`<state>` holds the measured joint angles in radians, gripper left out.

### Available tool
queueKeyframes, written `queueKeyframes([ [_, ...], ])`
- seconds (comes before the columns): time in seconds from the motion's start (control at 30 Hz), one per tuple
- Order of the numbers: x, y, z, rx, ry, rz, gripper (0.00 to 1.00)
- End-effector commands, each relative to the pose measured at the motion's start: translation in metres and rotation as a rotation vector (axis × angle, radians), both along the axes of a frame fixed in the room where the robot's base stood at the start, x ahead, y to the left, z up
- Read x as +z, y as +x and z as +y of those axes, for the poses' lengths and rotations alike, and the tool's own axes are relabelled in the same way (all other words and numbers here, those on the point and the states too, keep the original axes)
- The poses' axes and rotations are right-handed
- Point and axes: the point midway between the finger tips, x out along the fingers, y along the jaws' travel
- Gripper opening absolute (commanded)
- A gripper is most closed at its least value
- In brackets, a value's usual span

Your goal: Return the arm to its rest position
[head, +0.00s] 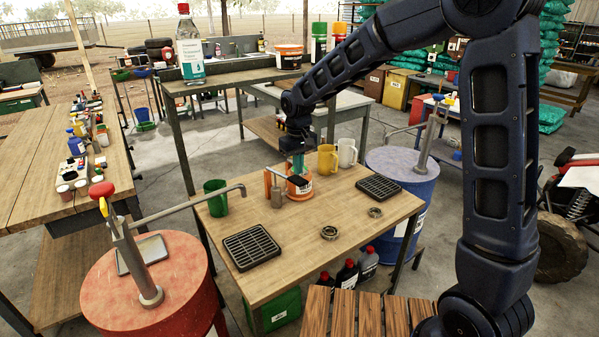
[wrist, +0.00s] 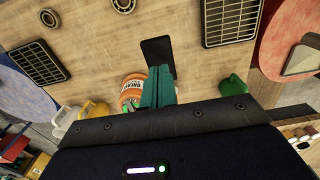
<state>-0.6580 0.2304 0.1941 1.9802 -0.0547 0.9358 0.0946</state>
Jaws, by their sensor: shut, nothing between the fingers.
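My dark blue arm (head: 493,150) reaches in from the right over the wooden workbench (head: 310,240) in the head view. My gripper (head: 298,170) points down, shut and empty, by the orange and white grease tub (head: 300,188) at the back of the bench. In the wrist view my gripper (wrist: 159,68) shows teal fingers together, with a dark tip. The grease tub (wrist: 134,88) shows just left of the fingers there. I cannot tell whether the fingers touch it.
A green mug (head: 215,198), a yellow mug (head: 327,160) and a white mug (head: 347,153) stand around the tub. Two black grates (head: 251,247) (head: 378,188) and two bearing rings lie forward. A red drum (head: 150,285) and a blue drum (head: 405,190) with pumps flank the bench.

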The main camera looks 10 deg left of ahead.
Motion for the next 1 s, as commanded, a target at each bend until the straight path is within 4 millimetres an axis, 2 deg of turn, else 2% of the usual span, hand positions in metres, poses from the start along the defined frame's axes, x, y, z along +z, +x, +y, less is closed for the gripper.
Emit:
queueKeyframes([
  [0.43,0.000,0.000,-0.001,-0.001,0.001,-0.001,0.00],
  [0.57,0.009,0.004,-0.015,-0.021,0.005,-0.012,0.00],
  [0.67,0.025,0.008,-0.042,-0.057,0.013,-0.030,0.00],
  [0.83,0.056,0.013,-0.102,-0.142,0.030,-0.072,0.00],
  [1.0,0.082,0.008,-0.162,-0.229,0.046,-0.114,0.00],
])
